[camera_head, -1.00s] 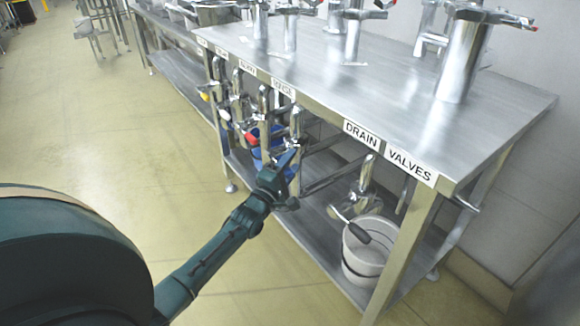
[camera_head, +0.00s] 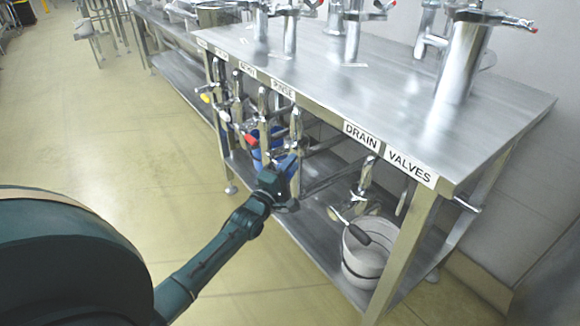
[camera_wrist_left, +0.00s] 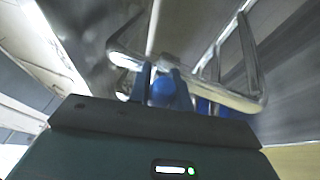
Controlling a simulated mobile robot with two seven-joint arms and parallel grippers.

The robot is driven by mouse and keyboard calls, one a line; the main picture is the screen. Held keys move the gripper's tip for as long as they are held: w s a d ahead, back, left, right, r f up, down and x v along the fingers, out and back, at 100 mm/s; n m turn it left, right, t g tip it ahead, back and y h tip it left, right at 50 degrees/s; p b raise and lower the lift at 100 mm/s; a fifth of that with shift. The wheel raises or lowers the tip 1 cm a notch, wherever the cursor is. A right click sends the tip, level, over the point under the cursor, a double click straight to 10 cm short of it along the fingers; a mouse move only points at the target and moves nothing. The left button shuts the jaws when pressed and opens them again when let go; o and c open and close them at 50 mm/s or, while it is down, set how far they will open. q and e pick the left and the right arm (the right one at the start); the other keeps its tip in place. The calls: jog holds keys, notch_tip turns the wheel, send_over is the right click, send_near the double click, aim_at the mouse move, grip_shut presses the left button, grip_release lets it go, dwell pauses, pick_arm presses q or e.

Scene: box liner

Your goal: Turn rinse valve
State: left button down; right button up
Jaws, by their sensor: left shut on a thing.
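A row of metal valves hangs below the table's front edge, under several small labels. The one below the label that seems to read RINSE (camera_head: 283,90) has a chrome pipe body (camera_head: 296,125). My left gripper (camera_head: 286,163) is at the lower part of this valve. In the left wrist view, its two fingers (camera_wrist_left: 162,88) are shut on a rounded blue handle tip (camera_wrist_left: 162,92), in front of a bent chrome pipe (camera_wrist_left: 215,92). My right gripper is not in view.
Other valves have yellow (camera_head: 206,98), white (camera_head: 225,115) and red (camera_head: 251,140) handle tips. A black-handled valve (camera_head: 359,234) hangs over a pale bucket (camera_head: 363,262) on the lower shelf. A blue container (camera_head: 268,138) stands behind the valves.

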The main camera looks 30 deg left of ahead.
pick_arm(q)
jog(key=shift+r, duration=0.1)
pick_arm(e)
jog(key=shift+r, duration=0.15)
